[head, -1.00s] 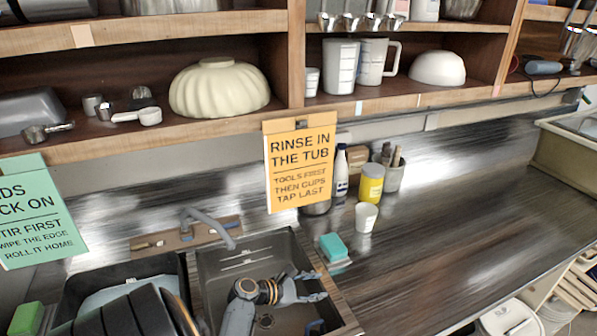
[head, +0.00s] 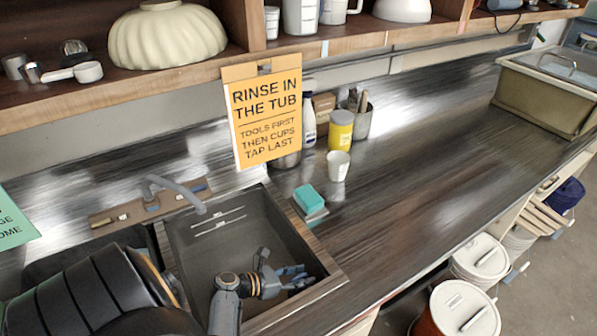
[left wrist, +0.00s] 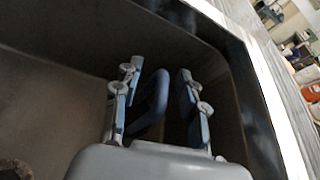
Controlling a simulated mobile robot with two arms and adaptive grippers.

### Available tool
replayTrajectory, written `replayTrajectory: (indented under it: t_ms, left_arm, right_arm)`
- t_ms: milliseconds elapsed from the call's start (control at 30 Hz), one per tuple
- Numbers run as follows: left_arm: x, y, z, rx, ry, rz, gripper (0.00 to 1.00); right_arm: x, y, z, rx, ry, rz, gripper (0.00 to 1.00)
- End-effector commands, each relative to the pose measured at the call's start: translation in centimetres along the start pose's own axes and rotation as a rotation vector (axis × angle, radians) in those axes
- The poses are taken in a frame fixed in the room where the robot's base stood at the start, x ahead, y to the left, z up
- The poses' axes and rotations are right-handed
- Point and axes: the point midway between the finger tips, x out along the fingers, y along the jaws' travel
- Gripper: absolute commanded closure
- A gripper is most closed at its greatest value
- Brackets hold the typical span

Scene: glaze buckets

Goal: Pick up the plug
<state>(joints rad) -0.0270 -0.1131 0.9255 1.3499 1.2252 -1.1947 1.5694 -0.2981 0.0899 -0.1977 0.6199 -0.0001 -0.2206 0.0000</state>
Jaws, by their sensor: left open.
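A dark blue looped piece, which looks like the plug (left wrist: 160,92), stands in the sink near its right wall. In the head view a bit of blue (head: 303,284) shows beside my left gripper (head: 295,274), mostly hidden by the fingers. In the left wrist view my left gripper (left wrist: 160,80) is open, with one finger on each side of the loop. I cannot tell whether either finger touches it. The lower part of the plug is hidden behind the gripper body. My right gripper is not in view.
The grey sink (head: 205,262) has walls close around my left gripper. A tap (head: 170,190) reaches over its back. A teal sponge (head: 308,198), a white cup (head: 338,166) and a yellow jar (head: 340,130) stand right of it.

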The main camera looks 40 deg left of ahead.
Motion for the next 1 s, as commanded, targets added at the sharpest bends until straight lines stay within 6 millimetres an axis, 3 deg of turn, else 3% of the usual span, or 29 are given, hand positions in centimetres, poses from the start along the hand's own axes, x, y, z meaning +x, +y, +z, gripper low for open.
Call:
replayTrajectory:
  t_ms: [233, 433, 1000]
  left_arm:
    - [0.1, 0.0, 0.1, 0.000, 0.000, 0.001, 0.60]
    - [0.1, 0.0, 0.1, 0.001, 0.000, 0.001, 1.00]
    - [-0.2, -0.1, 0.5, 0.000, 0.002, 0.000, 1.00]
  right_arm:
    - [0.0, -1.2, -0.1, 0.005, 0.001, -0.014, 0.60]
    - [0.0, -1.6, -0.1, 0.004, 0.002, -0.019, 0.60]
    - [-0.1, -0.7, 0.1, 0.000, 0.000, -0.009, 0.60]
